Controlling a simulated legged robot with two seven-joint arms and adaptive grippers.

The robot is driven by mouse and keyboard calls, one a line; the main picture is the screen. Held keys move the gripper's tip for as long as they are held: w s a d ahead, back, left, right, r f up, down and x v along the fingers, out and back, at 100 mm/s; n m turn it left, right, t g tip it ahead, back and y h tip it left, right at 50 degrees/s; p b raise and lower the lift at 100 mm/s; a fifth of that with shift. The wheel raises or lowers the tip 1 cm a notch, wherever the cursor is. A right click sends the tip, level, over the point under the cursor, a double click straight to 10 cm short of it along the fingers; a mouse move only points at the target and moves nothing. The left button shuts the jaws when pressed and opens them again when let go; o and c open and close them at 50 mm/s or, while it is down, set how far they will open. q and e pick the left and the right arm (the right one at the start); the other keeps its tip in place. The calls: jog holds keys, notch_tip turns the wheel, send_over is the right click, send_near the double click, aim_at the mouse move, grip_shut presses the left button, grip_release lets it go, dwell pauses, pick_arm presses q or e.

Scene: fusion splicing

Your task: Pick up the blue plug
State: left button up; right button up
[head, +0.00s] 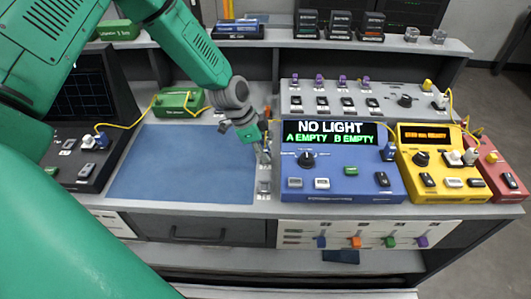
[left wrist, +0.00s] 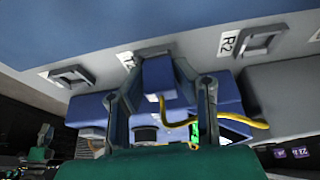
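In the left wrist view a blue plug (left wrist: 160,80) with a yellow cable stands between the two fingers of my left gripper (left wrist: 160,70). The fingertips lie close along both its sides; whether they press on it cannot be told. In the head view my left gripper (head: 264,150) points down at the narrow strip of pale holders (head: 264,187), just left of the blue tester (head: 340,185). The plug there is hidden by the gripper. Another blue plug (head: 389,152) sits at the tester's right side. My right gripper is in neither view.
The blue mat (head: 180,165) is clear. A green box (head: 180,103) with a yellow cable stands behind it. A yellow device (head: 440,175) and a red one (head: 497,170) stand right of the tester. A grey panel (head: 375,97) stands behind. Empty square holders (left wrist: 70,76) flank the plug.

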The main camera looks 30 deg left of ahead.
aim_at(267, 149)
pick_arm(q)
jog(key=shift+a, duration=0.3)
jog(key=shift+w+d+r, duration=0.1)
jog(key=shift+d+r, duration=0.05)
jog(key=shift+d, duration=0.25)
jog(key=shift+d+r, duration=0.15)
jog(key=shift+r, duration=0.2)
jog(key=r, duration=0.8)
jog(key=shift+a+r, duration=0.2)
jog(key=shift+a, duration=0.1)
jog(key=shift+d+r, duration=0.15)
jog(key=shift+r, duration=0.2)
jog(key=shift+d, duration=0.2)
grip_shut()
